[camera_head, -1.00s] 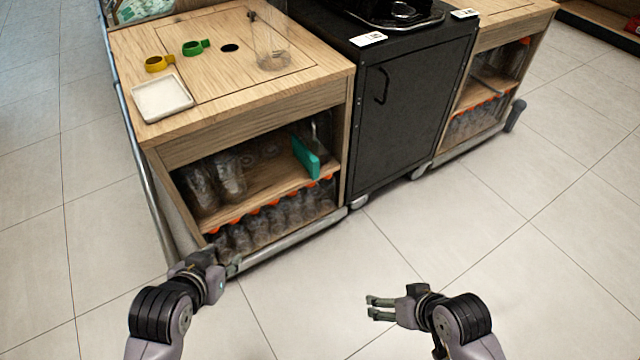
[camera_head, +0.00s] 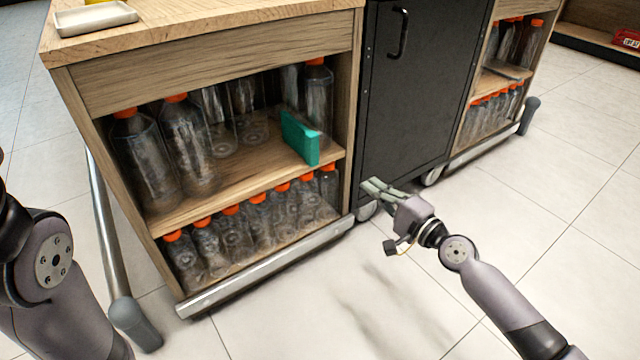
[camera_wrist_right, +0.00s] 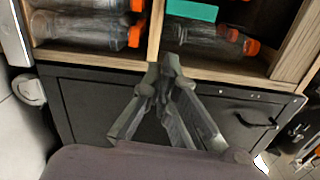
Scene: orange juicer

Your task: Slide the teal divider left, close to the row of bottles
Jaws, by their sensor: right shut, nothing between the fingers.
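The teal divider (camera_head: 300,139) stands on the upper shelf of the left wooden cabinet, toward the shelf's right side. It also shows at the top of the right wrist view (camera_wrist_right: 192,10). The row of bottles (camera_head: 165,145) with orange caps stands at the left of that shelf, with a clear gap of shelf before the divider. More bottles stand right of and behind the divider. My right gripper (camera_head: 372,188) is shut and empty, in front of the black cabinet's left edge, below and right of the divider. My left gripper is out of view; only my left arm shows.
The lower shelf (camera_head: 265,235) holds several orange-capped bottles. A wooden side panel (camera_head: 349,130) bounds the cabinet opening on the right, beside the black cabinet (camera_head: 415,100). A metal rail (camera_head: 265,268) runs along the base. The floor in front is clear.

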